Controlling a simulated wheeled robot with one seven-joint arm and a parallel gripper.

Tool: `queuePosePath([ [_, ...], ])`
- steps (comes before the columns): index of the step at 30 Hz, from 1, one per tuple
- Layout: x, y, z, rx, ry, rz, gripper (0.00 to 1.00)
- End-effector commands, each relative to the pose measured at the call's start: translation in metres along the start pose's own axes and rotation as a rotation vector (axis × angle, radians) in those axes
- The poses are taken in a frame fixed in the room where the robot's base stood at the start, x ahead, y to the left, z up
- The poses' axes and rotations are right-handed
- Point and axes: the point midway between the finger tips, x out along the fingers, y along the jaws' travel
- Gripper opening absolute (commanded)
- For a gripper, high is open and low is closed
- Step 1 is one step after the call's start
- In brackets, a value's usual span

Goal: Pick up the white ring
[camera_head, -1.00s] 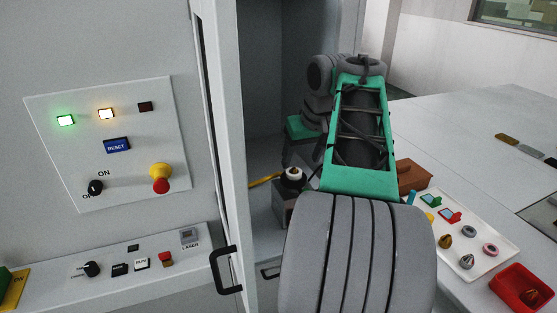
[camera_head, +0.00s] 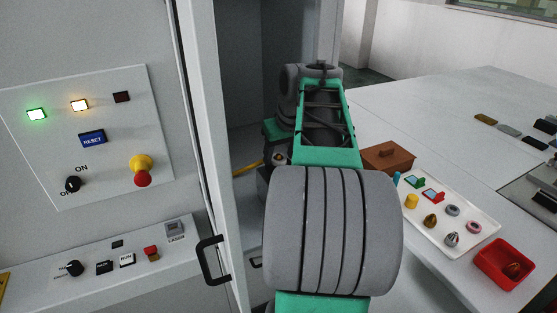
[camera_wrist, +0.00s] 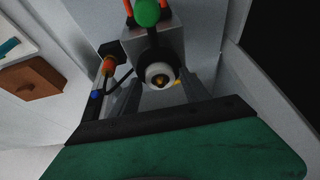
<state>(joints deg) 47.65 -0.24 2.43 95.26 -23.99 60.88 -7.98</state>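In the wrist view a white ring (camera_wrist: 152,72) sits around a brass-coloured tip on the grey fixture (camera_wrist: 183,45) inside the cabinet. In the head view only a small part of that fixture's top (camera_head: 278,158) shows beside my arm, and I cannot make out the ring clearly there. My gripper (camera_wrist: 160,88) shows in the wrist view with its two grey fingers apart, one on each side below the ring. No contact with the ring is visible. In the head view my arm hides the gripper.
The cabinet's open door edge and black handle (camera_head: 212,262) stand left of my arm. On the right table are a brown box (camera_head: 387,158), a white tray (camera_head: 440,246) with small parts and a red bin (camera_head: 483,272). A green-topped part (camera_wrist: 146,12) rises behind the ring.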

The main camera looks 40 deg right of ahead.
Motion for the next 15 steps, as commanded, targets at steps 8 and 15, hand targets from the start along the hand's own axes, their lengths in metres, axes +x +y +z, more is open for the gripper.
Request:
queuePosePath([
  [8, -0.0002, -0.0001, 0.0000, 0.000, 0.000, 0.000, 0.31],
  [15, -0.0003, -0.0001, 0.0000, 0.000, 0.000, 0.000, 0.11],
])
